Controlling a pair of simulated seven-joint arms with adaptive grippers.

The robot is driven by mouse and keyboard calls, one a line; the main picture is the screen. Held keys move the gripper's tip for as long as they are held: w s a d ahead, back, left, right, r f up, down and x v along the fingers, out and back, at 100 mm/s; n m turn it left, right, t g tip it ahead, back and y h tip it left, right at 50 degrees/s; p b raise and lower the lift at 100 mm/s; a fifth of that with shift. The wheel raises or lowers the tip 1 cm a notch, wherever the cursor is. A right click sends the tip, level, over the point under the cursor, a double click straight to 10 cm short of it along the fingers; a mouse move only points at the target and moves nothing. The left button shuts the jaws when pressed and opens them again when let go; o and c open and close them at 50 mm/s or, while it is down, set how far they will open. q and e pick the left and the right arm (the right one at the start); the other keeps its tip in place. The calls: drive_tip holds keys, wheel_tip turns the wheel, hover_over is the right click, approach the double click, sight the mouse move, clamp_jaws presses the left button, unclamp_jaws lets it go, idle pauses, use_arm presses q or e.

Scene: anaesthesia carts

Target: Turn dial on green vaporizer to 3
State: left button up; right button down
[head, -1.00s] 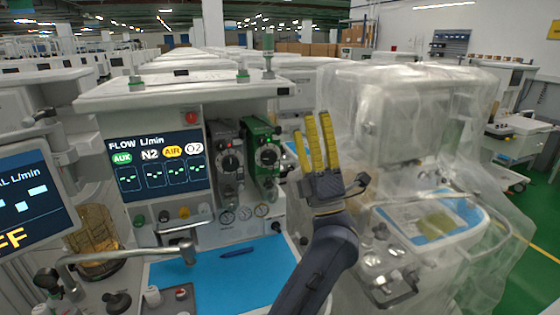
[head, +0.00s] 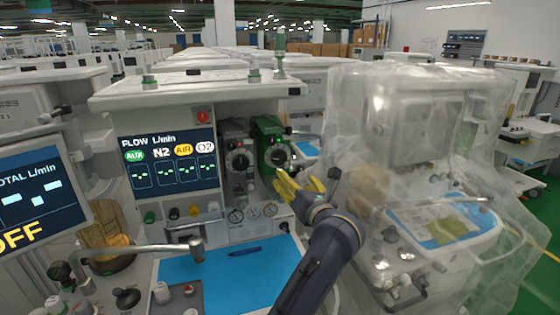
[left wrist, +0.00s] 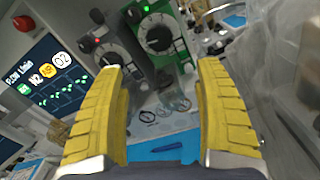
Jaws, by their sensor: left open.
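The green vaporizer (head: 268,135) is mounted on the front of the anaesthesia cart, right of the flow screen. The dial's number cannot be read. My left gripper (head: 297,182) has yellow fingers, open and empty, just below and right of the dial and apart from it. The open fingers also show in the left wrist view (left wrist: 160,70). My right gripper is not in view.
A grey vaporizer (head: 237,150) stands close left of the green one. Small gauges (head: 253,213) sit below both. A blue mat (head: 215,282) with a pen (head: 245,251) covers the worktop. A plastic-wrapped machine (head: 410,130) stands close on the right.

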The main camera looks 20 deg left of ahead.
sight(280, 160)
use_arm(q)
drive_tip(key=x, duration=1.4)
drive_tip(key=shift+w+a, duration=0.1)
drive_tip(key=shift+c, duration=0.3)
drive_tip(key=c, duration=1.2)
drive_tip(key=shift+n, duration=0.3)
drive_tip(key=shift+f+n, duration=0.1)
drive_tip(key=shift+n, duration=2.6)
drive_tip(key=o, duration=1.3)
drive_tip(key=shift+c, duration=0.2)
drive_tip(key=v, duration=1.2)
